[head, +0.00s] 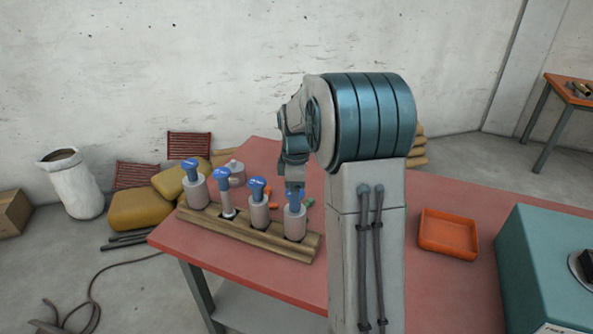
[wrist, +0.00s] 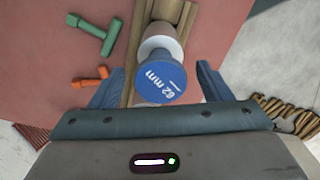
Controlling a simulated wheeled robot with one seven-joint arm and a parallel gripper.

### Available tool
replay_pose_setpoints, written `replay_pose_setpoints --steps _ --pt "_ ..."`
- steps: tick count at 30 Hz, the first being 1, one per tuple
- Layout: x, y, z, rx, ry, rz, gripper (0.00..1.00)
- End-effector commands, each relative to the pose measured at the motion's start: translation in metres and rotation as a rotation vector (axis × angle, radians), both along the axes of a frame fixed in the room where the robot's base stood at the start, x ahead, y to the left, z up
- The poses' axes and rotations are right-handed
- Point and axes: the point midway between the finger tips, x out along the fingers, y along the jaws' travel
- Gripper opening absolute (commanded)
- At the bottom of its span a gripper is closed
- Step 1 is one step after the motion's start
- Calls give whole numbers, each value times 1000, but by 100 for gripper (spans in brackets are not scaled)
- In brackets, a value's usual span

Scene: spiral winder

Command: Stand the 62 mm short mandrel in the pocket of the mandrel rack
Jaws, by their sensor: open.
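The 62 mm mandrel, its blue cap (wrist: 161,79) marked "62 mm", shows between my finger tips in the wrist view. In the head view, the mandrel under my gripper (head: 294,188) has a grey body (head: 295,226) and stands upright at the right end of the wooden mandrel rack (head: 250,233). My gripper (wrist: 158,88) is open, with one finger on each side of the cap and a gap to each. In the head view my gripper partly covers the cap. The base of the mandrel in its pocket is hidden in the wrist view.
Other blue-capped mandrels (head: 258,212) stand along the rack to the left. A green tool (wrist: 97,37) and an orange tool (wrist: 90,78) lie on the red table beside the rack. An orange tray (head: 447,234) and a teal machine (head: 550,265) are at the right.

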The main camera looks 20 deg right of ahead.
Motion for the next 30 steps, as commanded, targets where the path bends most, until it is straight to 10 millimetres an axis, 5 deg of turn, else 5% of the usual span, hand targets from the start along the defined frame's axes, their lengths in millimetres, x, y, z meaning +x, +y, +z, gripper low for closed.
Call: replay_pose_setpoints --steps 15,30 --pt "1 0 107 -1 -4 0 72" --pt "0 0 122 0 -2 0 72"
